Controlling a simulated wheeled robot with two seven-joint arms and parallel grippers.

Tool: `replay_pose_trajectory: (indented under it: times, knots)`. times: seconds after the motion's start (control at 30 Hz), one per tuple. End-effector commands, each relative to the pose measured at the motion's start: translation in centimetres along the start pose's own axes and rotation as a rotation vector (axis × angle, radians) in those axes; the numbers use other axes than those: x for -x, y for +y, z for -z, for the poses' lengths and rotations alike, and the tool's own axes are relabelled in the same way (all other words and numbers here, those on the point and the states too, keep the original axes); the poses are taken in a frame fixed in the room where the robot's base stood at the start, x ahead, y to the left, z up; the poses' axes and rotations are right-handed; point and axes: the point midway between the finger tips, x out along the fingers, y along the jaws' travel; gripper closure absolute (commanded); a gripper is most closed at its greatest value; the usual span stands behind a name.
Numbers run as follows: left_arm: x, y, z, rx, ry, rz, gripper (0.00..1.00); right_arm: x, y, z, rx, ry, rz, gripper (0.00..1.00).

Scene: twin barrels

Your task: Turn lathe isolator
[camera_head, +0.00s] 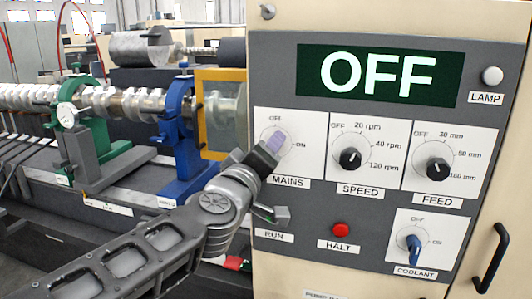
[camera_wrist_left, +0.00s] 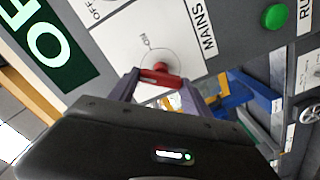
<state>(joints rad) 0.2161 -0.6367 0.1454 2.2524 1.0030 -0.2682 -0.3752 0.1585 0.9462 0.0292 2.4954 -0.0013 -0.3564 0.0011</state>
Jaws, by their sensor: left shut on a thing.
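The lathe isolator is the red MAINS handle (camera_wrist_left: 160,77) on a white plate marked OFF and ON. In the wrist view, my left gripper (camera_wrist_left: 155,80) has its fingers on either side of this handle and is shut on it. In the head view, my left gripper (camera_head: 272,145) reaches the MAINS plate (camera_head: 312,130) from the lower left and hides the handle. The display (camera_head: 378,76) above reads OFF. The handle's exact angle against the OFF and ON marks is hard to tell. My right gripper is not in view.
SPEED knob (camera_head: 350,158) and FEED knob (camera_head: 437,168) sit right of MAINS. Below are the red HALT button (camera_head: 341,230) and blue COOLANT switch (camera_head: 414,243). The green RUN button (camera_wrist_left: 275,16) shows in the wrist view. The lathe with its shaft (camera_head: 120,101) stands left.

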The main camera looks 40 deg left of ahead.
Motion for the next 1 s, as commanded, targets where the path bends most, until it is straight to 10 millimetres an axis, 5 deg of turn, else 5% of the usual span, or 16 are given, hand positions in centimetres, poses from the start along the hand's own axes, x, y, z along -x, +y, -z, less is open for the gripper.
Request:
replay_pose_trajectory:
  times: [0.6, 1.0]
  knots:
    - [0.0, -0.3, -0.1, 0.552, 0.0, 0.001, 0.84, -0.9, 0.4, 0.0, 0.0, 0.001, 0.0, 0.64]
    - [0.0, -0.4, -0.2, 0.701, 0.0, 0.002, 0.84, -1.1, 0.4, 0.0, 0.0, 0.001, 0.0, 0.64]
